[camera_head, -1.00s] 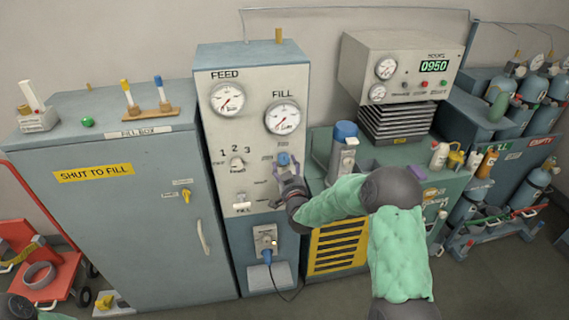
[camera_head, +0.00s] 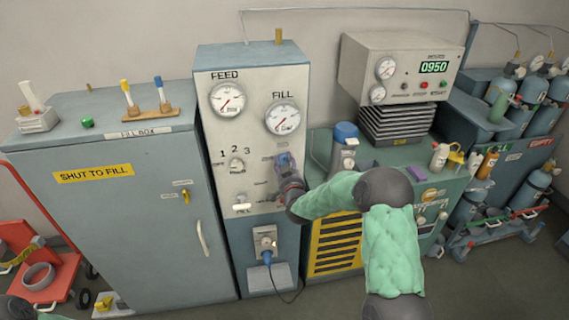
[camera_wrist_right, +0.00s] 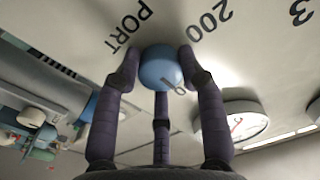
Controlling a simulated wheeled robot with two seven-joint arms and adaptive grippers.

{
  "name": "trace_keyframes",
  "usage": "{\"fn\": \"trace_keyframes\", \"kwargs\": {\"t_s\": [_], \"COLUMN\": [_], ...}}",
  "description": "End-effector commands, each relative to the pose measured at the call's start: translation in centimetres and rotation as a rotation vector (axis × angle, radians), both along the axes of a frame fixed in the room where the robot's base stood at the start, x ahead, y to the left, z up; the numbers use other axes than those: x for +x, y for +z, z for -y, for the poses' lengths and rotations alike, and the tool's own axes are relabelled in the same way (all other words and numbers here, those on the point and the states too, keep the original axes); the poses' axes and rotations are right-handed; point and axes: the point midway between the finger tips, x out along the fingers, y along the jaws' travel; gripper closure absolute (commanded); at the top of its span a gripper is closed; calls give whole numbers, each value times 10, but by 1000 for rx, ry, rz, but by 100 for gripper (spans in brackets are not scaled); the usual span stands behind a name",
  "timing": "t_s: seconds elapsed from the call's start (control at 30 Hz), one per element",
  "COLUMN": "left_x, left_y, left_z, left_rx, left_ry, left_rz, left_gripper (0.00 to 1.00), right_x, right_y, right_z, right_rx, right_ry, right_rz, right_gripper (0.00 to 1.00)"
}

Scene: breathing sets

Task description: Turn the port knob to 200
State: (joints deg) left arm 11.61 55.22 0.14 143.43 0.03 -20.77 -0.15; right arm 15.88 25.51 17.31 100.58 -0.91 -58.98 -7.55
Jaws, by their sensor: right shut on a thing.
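The port knob is the blue round knob (camera_wrist_right: 161,67) in the right wrist view, on a pale panel between the printed words PORT (camera_wrist_right: 129,33) and 200 (camera_wrist_right: 209,20). A small mark shows on its lower right side. The right gripper's fingers (camera_wrist_right: 161,75) are shut around the knob, one on each side and one below.
The panel also has a FEED gauge (camera_head: 228,99), a 1-2-3 selector (camera_head: 237,165) and a white lever (camera_head: 242,207). A plug with a cable (camera_head: 266,256) sits below. A blue-topped canister (camera_head: 345,146) stands just right of the panel.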

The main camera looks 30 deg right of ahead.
Motion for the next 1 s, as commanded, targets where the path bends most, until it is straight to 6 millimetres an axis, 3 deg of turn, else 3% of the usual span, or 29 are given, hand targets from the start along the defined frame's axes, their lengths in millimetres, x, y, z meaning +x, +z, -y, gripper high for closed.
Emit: {"fn": "trace_keyframes", "kwargs": {"t_s": [0.37, 1.0], "left_x": [0, 0], "left_y": [-11, -40], "left_z": [0, 0], "left_rx": [0, 0], "left_ry": [0, 0], "left_rz": [0, 0], "left_gripper": [100, 100], "right_x": [0, -1], "right_y": [-4, -6], "right_z": [-1, 0], "right_rx": [-107, -658], "right_ry": [1, 3], "right_rz": [-35, -198], "right_gripper": [92, 92]}}
